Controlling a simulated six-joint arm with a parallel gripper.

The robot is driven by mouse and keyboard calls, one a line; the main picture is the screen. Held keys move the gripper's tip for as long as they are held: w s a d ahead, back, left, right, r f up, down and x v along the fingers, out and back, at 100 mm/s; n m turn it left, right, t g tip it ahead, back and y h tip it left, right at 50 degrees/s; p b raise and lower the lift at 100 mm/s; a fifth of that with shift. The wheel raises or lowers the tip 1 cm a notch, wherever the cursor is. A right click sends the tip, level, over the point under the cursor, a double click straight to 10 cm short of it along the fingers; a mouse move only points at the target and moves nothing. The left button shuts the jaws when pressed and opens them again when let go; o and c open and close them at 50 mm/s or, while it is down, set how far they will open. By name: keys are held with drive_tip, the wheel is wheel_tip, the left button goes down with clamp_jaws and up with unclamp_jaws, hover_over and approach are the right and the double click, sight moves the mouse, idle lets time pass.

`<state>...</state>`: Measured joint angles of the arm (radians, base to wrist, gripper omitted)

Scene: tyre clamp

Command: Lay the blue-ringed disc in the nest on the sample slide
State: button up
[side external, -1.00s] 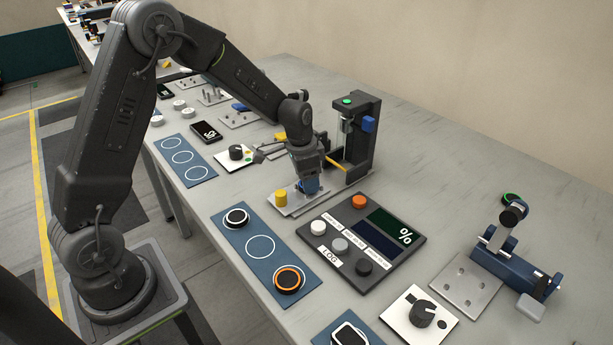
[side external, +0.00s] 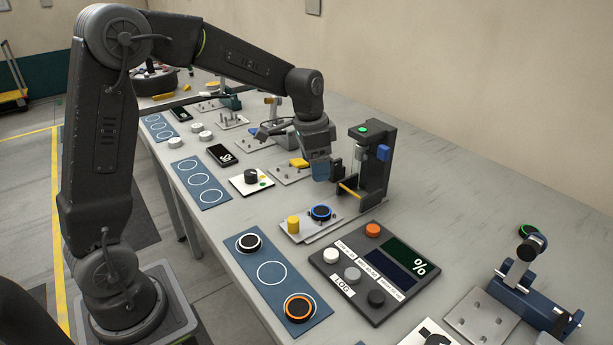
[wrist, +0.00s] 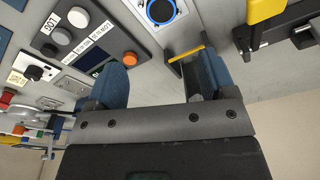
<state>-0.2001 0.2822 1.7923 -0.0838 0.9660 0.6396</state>
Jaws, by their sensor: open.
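The blue-ringed disc (side external: 321,212) lies on the sample slide (side external: 307,230), a light metal plate in front of the dark press-like stand. It looks flat and seated there, though the nest under it is hidden. The disc also shows at the top of the wrist view (wrist: 161,10). My gripper (side external: 321,172) hangs above and behind the disc, clear of it. In the wrist view my gripper (wrist: 158,75) has its two blue fingers wide apart with nothing between them. A yellow knob (side external: 293,224) stands on the slide left of the disc.
The dark stand (side external: 374,165) with a yellow bar is close to the right of my gripper. A blue mat (side external: 272,283) holds a white-ringed and an orange-ringed disc; its middle circle is empty. A button panel (side external: 368,270) sits in front of the slide.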

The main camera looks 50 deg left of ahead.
drive_tip(key=s+d+r+n+t, duration=0.1)
drive_tip(key=s+d+r, duration=0.1)
drive_tip(key=s, duration=0.5)
drive_tip(key=s+d+r+n+t, duration=0.2)
drive_tip(key=s+d, duration=0.1)
drive_tip(key=s, duration=0.5)
drive_tip(key=s+d+r+n+t, duration=0.1)
drive_tip(key=s+d+r, duration=0.1)
drive_tip(key=s, duration=0.6)
drive_tip(key=shift+d+r+n+y, duration=0.25)
drive_tip(key=shift+r+n+y, duration=0.05)
drive_tip(key=shift+r, duration=0.15)
drive_tip(key=shift+c, duration=0.3)
